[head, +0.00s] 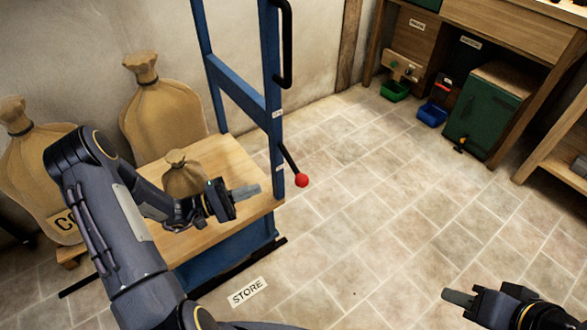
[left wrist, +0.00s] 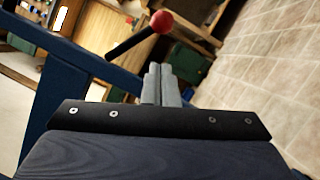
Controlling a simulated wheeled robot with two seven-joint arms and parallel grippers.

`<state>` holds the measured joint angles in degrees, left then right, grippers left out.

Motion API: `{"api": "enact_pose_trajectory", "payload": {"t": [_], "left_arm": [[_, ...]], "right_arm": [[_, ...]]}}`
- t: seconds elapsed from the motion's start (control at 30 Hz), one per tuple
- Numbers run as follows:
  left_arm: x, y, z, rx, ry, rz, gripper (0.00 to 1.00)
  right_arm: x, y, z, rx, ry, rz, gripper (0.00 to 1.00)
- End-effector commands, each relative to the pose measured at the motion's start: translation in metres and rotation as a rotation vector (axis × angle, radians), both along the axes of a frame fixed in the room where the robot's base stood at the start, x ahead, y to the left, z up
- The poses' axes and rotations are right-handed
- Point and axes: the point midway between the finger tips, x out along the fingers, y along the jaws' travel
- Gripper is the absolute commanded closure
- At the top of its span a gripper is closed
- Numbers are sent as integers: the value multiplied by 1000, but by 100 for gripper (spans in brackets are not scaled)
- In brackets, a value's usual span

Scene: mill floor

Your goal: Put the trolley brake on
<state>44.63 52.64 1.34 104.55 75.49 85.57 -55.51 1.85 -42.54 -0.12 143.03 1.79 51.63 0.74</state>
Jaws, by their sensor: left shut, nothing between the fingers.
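The trolley has a blue frame (head: 237,88) and a wooden deck (head: 232,155). Its brake lever, a black rod with a red knob (head: 302,180), slopes down and right from the blue post. Small white labels sit on the post above and below the lever's pivot, too small to read. My left gripper (head: 246,191) is shut and empty over the deck, left of the knob and apart from it. In the left wrist view the shut fingers (left wrist: 161,84) point towards the red knob (left wrist: 162,21), which shows beyond their tips. My right gripper (head: 458,298) is at the lower right, over the floor; its jaw opening is unclear.
A small sack (head: 185,176) stands on the deck, close behind my left gripper. Two larger sacks (head: 160,115) stand by the wall. A floor sign (head: 248,291) reads STORE. A workbench with a green cabinet (head: 484,117) and bins is at the back right. The tiled floor between is clear.

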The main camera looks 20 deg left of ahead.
Motion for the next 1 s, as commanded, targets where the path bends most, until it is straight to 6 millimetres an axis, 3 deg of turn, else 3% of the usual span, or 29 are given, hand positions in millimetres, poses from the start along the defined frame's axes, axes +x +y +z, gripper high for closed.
{"api": "enact_pose_trajectory", "payload": {"t": [0.47, 1.0], "left_arm": [[4, -5, -1, -4, -2, 5, 100], [49, -76, 11, -3, -1, 3, 100]], "right_arm": [[0, 0, -2, 0, 0, 0, 65], [0, 0, -15, 0, 0, 0, 65]]}}
